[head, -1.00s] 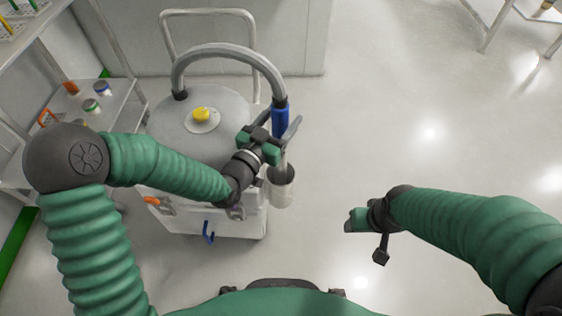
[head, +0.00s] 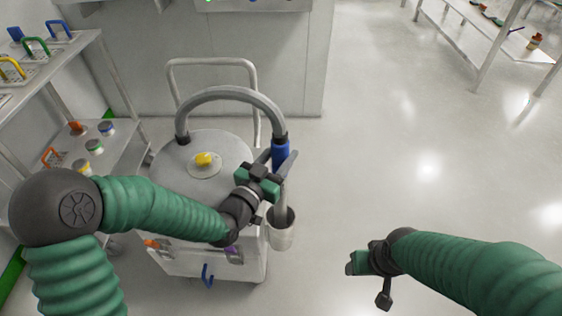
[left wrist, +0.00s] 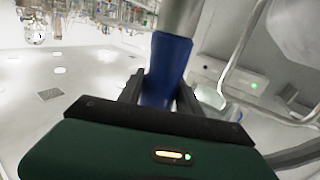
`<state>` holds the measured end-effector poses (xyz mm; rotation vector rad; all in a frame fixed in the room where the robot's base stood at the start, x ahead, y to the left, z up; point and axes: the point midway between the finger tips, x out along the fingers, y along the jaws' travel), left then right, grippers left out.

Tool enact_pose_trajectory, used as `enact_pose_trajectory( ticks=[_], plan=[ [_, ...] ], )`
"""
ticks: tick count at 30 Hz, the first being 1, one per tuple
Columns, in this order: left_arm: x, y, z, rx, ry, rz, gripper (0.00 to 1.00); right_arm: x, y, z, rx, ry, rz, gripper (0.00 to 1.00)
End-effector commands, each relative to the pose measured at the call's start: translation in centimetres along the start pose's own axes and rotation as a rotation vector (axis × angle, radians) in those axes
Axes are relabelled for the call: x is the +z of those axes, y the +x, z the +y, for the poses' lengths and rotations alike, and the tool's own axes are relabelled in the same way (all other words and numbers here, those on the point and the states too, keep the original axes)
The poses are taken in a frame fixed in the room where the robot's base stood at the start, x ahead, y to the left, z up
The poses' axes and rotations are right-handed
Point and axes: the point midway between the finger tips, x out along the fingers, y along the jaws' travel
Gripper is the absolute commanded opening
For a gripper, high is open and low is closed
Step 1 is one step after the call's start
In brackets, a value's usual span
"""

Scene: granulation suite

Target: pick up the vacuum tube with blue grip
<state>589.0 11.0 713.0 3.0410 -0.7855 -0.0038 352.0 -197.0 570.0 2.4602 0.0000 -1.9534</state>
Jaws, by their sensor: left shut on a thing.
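The vacuum tube is a grey hose (head: 232,95) that arches from the top of the vacuum unit (head: 168,172) to a blue grip (head: 280,152). Below the grip, a metal tube end (head: 281,200) points down into a grey cup (head: 281,236) on the unit's side. My left gripper (head: 274,172) is at the blue grip, shut on it. In the left wrist view the blue grip (left wrist: 165,68) stands between the two dark fingers. My right gripper (head: 352,264) is off to the right above bare floor, and its jaw state is unclear.
The unit has a yellow knob (head: 204,160) on its lid and a metal handle frame (head: 213,64) behind. A shelf rack (head: 92,110) with jars and coloured handles stands at left. A table (head: 487,42) stands far right. The floor (head: 400,150) between is clear.

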Motion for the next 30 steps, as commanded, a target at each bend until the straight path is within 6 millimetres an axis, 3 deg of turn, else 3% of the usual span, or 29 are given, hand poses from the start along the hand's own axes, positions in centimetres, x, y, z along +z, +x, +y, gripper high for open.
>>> enact_pose_trajectory(
  ticks=[1,3,12,24,30],
  plan=[
    [-2.2,0.0,0.0,0.0,0.004,0.006,0.01,-0.3,-1.4,0.0,0.0,0.0,0.0,0.61],
    [-4.2,0.0,0.0,0.0,0.005,0.006,0.01,-0.6,-2.3,0.0,0.0,0.0,0.0,0.61],
    [-11.5,0.0,-0.1,-0.001,0.005,0.006,0.01,-1.4,-5.7,0.0,0.0,0.0,0.0,0.61],
    [-16.5,0.1,0.0,0.001,0.002,0.004,0.01,-2.0,-8.6,0.0,0.0,0.0,0.0,0.61],
    [-16.8,0.1,0.0,0.001,0.001,0.003,0.01,-2.1,-8.9,0.0,0.0,0.0,0.0,0.61]
  ],
)
